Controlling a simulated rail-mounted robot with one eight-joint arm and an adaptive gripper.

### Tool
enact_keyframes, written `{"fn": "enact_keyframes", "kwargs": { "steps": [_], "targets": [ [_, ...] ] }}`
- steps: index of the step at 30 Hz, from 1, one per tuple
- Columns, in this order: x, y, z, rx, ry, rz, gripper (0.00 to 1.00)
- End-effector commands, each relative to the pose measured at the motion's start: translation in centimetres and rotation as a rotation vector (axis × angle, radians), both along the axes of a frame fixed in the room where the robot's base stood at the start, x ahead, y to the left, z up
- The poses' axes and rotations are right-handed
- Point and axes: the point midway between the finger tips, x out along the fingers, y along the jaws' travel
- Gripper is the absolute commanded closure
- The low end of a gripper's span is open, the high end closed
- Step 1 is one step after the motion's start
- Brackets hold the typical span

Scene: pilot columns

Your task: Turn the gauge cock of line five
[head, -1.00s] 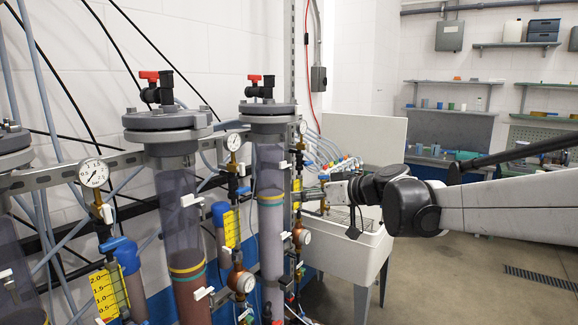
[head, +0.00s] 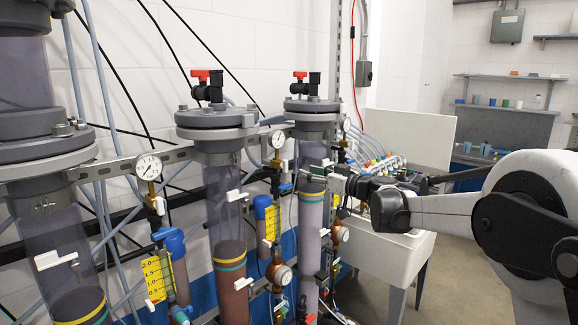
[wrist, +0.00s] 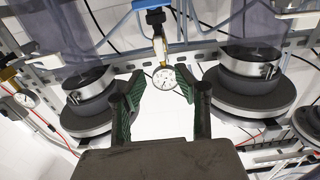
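Several round white gauges on brass fittings stand along the columns; no line numbers are readable, so I cannot tell which belongs to line five. In the head view one gauge (head: 148,167) is at the left, one (head: 277,138) in the middle, and one (head: 346,124) beside the far column. My gripper (head: 336,176) is beside the far column, its fingers small there. In the wrist view my gripper (wrist: 161,86) is open and empty, with green-lined fingers. Contact is not visible.
Clear columns with grey flanges stand close together, the nearest (head: 45,150) at the left, another (head: 222,125) in the middle. A metal rail (head: 120,168), hoses and yellow scales (head: 154,278) crowd between them. A white sink (head: 395,255) stands behind my arm. Open floor is at right.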

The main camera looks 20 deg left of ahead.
Motion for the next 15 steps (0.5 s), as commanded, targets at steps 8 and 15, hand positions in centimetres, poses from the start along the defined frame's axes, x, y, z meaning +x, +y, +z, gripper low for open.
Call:
{"fn": "enact_keyframes", "kwargs": {
  "steps": [8, 15],
  "targets": [
    [2.0, 5.0, 0.1, 0.000, 0.000, 0.001, 0.69],
    [3.3, 7.7, 0.1, -0.001, 0.000, 0.000, 0.69]
  ]
}}
